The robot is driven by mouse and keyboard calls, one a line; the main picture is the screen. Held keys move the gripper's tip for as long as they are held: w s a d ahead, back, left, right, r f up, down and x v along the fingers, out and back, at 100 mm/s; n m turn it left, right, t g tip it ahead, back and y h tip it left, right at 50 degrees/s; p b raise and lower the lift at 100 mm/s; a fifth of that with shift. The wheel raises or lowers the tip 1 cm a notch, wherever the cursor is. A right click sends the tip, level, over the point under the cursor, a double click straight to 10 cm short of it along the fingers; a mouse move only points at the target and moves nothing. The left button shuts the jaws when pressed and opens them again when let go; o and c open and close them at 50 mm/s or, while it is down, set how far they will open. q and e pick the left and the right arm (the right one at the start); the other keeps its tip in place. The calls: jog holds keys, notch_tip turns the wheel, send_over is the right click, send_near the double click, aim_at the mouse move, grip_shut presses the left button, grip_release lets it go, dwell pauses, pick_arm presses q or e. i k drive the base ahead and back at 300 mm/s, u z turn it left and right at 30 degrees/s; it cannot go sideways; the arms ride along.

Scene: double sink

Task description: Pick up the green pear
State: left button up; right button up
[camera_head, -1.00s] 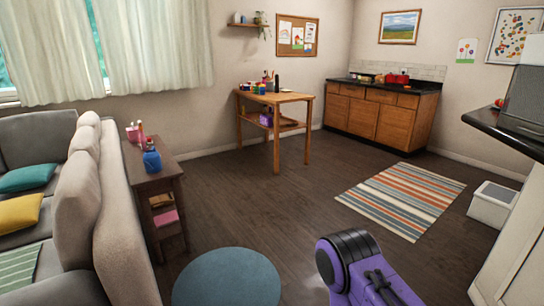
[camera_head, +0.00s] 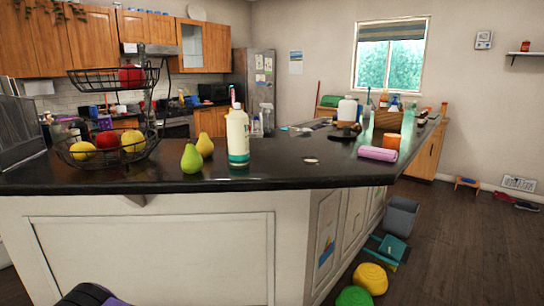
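The green pear (camera_head: 191,158) stands upright on the black counter near its front edge. A yellow pear (camera_head: 205,144) stands just behind it to the right. A cream and teal bottle (camera_head: 238,138) stands to the right of the pears. No gripper is in view. A dark and purple part of my own arm shows at the bottom left edge, well below the counter top.
A two-tier wire fruit basket (camera_head: 108,153) stands left of the pears. A pink roll (camera_head: 378,154) and several bottles are farther right on the black counter (camera_head: 290,172).

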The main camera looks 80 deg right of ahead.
aim_at(192, 162)
jog(key=z, duration=2.45)
